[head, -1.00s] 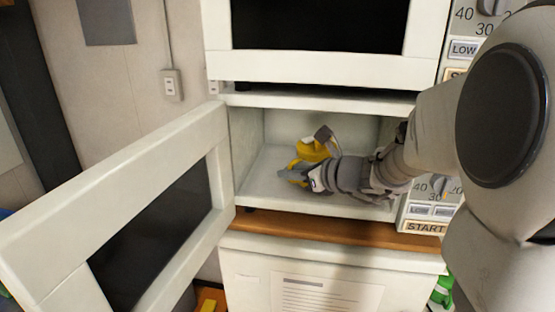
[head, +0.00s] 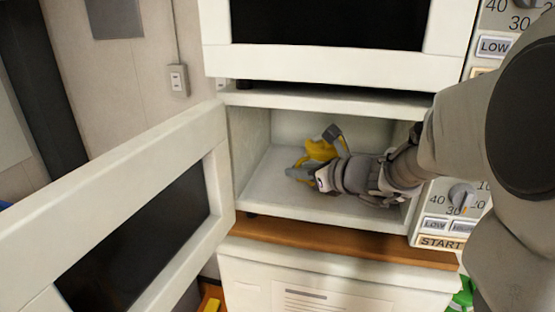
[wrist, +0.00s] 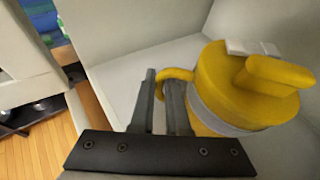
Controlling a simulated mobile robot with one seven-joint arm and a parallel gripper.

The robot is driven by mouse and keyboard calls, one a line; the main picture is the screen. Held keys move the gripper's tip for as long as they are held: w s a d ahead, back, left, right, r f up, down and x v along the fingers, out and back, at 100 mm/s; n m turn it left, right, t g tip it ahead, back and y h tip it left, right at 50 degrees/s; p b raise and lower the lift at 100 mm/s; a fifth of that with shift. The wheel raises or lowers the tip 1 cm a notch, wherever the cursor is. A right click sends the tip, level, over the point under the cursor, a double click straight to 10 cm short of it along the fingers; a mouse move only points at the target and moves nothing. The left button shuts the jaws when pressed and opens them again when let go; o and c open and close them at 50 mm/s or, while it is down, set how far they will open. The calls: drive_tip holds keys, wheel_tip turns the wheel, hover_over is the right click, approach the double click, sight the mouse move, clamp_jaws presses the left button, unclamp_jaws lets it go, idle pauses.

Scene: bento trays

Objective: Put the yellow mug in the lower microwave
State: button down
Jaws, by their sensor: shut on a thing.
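The lower microwave (head: 285,200) is open, with its door (head: 130,190) swung out to the left. The yellow mug (head: 318,151) is inside its cavity; it fills the right of the wrist view (wrist: 225,80), with a grey band around it. My gripper (head: 302,172) reaches into the cavity from the right. In the wrist view my gripper's fingers (wrist: 163,78) are close together at the mug's handle and shut on it. Whether the mug touches the cavity floor is hard to tell.
An upper microwave (head: 325,65) sits directly above. The lower one stands on a wooden shelf (head: 330,240) over a white cabinet (head: 250,280). The control panel (head: 445,225) is right of the opening. The cavity floor left of my gripper is clear.

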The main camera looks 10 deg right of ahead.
drive_tip(key=shift+f, duration=0.15)
drive_tip(key=c, duration=0.9)
unclamp_jaws()
drive_tip(key=shift+r, duration=0.35)
drive_tip(key=p+v, duration=0.5)
drive_tip(key=v, duration=0.7)
drive_tip(key=shift+d+f, duration=0.1)
drive_tip(key=shift+f, duration=0.1)
